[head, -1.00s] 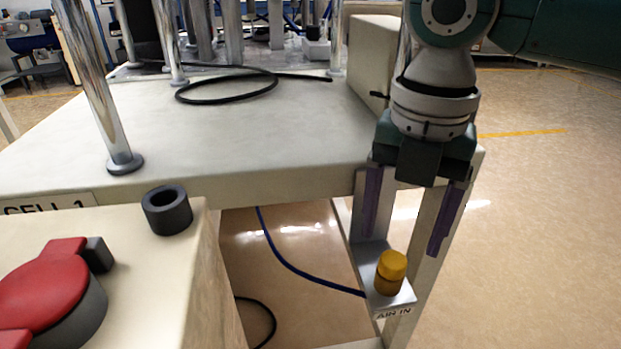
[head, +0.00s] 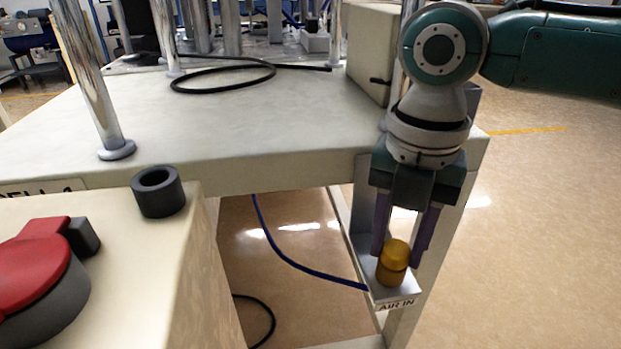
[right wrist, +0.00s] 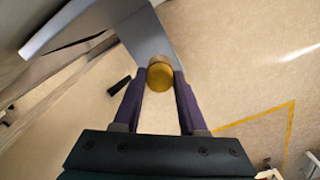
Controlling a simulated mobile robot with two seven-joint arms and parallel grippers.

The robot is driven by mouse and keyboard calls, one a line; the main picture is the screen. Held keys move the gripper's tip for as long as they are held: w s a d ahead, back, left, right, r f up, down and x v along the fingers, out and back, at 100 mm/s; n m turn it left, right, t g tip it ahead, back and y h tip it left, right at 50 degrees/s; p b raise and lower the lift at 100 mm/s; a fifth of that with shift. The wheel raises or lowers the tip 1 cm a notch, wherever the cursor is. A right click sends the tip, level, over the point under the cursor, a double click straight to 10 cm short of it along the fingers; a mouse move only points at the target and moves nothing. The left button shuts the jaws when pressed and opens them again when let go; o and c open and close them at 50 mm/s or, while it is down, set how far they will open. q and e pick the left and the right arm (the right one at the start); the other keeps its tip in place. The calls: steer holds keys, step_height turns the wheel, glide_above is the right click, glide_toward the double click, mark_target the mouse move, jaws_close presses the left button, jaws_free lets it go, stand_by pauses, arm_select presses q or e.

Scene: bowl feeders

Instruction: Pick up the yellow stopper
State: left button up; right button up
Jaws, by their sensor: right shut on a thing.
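The yellow stopper (head: 396,252) sits upright on a darker brass-coloured fitting (head: 391,276) on the small metal bracket marked AIR IN. My right gripper (head: 399,255) reaches down from above, its two purple fingers on either side of the stopper. In the right wrist view the stopper (right wrist: 160,74) lies between the fingertips (right wrist: 160,77), and the fingers are closed onto its sides. My left gripper is in neither view.
The bracket (head: 408,291) is fixed beside the leg of the pale table (head: 250,130). A blue hose (head: 290,262) runs to the bracket. A dark ring (head: 158,192) and a red-topped knob (head: 35,265) are on the pale box at left. Open floor lies to the right.

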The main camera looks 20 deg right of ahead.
jaws_close()
